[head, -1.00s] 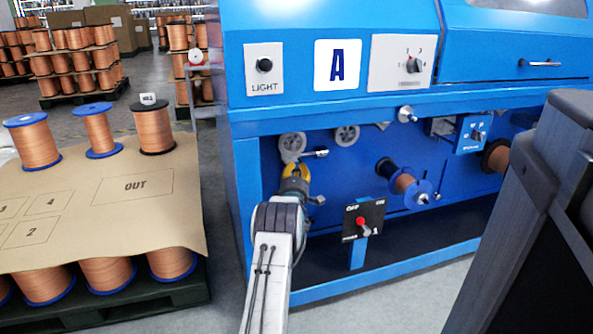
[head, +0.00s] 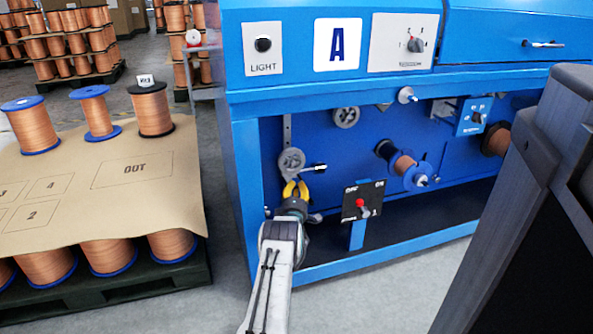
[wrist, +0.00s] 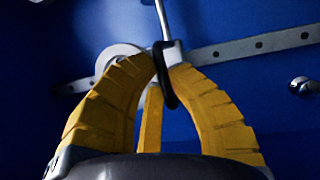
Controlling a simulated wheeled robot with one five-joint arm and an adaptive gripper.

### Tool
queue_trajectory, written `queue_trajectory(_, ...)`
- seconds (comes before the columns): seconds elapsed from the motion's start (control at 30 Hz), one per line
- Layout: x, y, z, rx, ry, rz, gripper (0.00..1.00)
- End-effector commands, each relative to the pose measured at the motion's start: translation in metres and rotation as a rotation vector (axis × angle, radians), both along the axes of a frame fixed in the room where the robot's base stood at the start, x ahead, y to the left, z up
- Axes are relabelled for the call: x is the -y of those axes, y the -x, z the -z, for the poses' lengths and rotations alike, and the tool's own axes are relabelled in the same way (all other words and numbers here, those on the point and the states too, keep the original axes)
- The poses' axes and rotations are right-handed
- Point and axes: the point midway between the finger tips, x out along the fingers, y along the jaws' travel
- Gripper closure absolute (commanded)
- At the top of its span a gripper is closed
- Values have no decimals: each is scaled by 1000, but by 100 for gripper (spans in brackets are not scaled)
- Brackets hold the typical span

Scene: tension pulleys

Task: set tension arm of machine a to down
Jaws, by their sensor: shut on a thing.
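Machine A (head: 240,150) is the blue machine with the "A" sign (head: 338,45). Its tension arm carries a grey pulley (head: 291,161) low on a vertical slotted bar (head: 286,130) at the left of the open bay. My gripper (head: 296,186), with yellow fingers, is just below this pulley. In the wrist view, the fingers close in around a black piece (wrist: 166,78) at the end of a thin metal rod (wrist: 161,18). The pale pulley (wrist: 113,55) and perforated bar (wrist: 250,46) are behind them. The fingers hide part of the pulley and the exact contact.
A black switch panel (head: 375,193) with a red knob stands close right of my gripper. A second pulley (head: 346,117) and copper spools (head: 403,165) are further right. A pallet with a brown sheet (head: 70,190) and spools stands at left, with grey floor between.

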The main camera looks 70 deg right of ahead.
Motion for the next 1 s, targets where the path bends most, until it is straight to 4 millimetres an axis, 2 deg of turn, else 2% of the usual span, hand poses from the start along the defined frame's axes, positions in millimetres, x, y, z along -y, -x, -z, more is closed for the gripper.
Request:
queue_trajectory(0.1,0,-2,19,4,10,-3,100)
queue_trajectory(0.33,1,-2,46,5,14,-2,100)
queue_trajectory(0.5,1,-2,54,6,15,-2,100)
queue_trajectory(0.9,1,-2,60,3,7,-3,100)
queue_trajectory(0.93,1,-2,60,3,7,-3,84)
queue_trajectory(1.0,0,-2,61,3,5,-3,78)
